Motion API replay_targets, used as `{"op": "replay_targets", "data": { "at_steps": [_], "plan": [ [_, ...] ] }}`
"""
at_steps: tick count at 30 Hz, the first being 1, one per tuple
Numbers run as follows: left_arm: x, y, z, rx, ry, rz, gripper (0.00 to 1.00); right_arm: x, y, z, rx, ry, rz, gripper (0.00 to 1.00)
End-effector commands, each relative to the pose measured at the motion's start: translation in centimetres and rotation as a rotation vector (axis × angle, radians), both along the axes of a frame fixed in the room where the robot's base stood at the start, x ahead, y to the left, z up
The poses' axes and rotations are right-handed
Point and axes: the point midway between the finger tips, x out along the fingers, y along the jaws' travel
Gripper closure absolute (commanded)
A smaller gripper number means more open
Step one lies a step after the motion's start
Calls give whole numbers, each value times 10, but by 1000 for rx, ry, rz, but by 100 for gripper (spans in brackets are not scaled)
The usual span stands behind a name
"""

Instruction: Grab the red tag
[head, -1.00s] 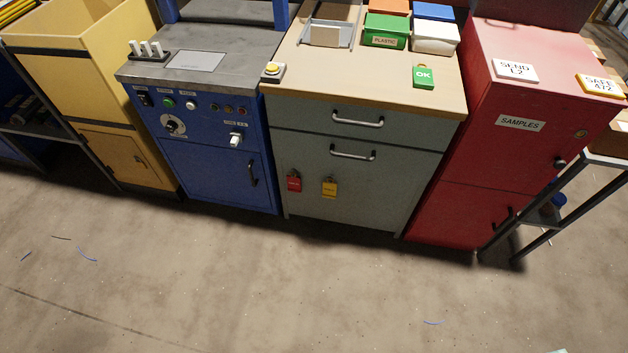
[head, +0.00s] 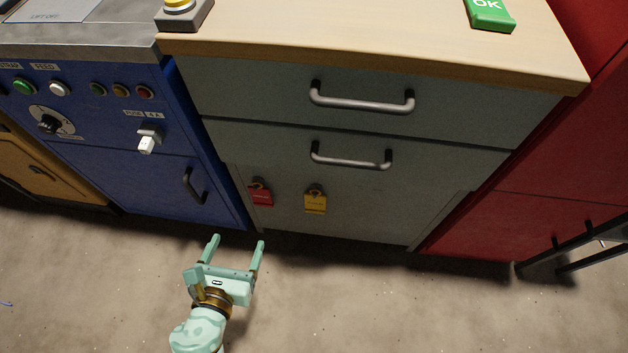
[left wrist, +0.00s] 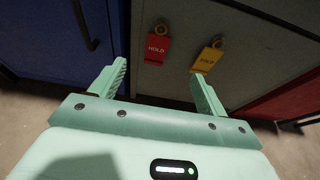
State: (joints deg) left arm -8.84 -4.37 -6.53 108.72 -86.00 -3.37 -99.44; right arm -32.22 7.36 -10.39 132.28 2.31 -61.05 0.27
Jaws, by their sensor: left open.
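The red tag (head: 261,195) hangs on the lower left front of the grey-green cabinet, from a small dark hook or ring. In the left wrist view the red tag (left wrist: 157,48) reads "HOLD" and lies beyond the fingers, between their directions. My left gripper (head: 239,241) is open and empty, below and slightly left of the tag in the head view, apart from it. Its fingers also show in the left wrist view (left wrist: 160,88). My right gripper is not in view.
A yellow tag (head: 315,201) hangs just right of the red one. Above are two drawer handles (head: 350,160). A blue cabinet (head: 150,185) stands to the left and a red cabinet (head: 520,215) to the right. The floor (head: 400,310) in front is clear.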

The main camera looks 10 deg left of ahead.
Motion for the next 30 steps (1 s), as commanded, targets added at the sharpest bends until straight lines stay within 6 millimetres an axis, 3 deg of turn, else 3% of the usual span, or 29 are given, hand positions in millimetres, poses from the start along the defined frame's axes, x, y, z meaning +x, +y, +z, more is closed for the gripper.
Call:
{"op": "replay_targets", "data": {
  "at_steps": [5, 11, 15, 23, 30],
  "plan": [
    [14, 0, 1, 0, -7, 0, 25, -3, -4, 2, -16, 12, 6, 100],
    [59, -2, -16, -2, -6, 2, 25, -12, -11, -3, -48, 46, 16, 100],
    [87, -3, -30, -3, -1, 2, 25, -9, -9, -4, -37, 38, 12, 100],
    [110, -3, -40, -2, 0, 2, 25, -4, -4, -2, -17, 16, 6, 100],
    [145, -4, -54, -4, 2, 3, 25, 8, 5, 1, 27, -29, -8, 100]
  ]
}}
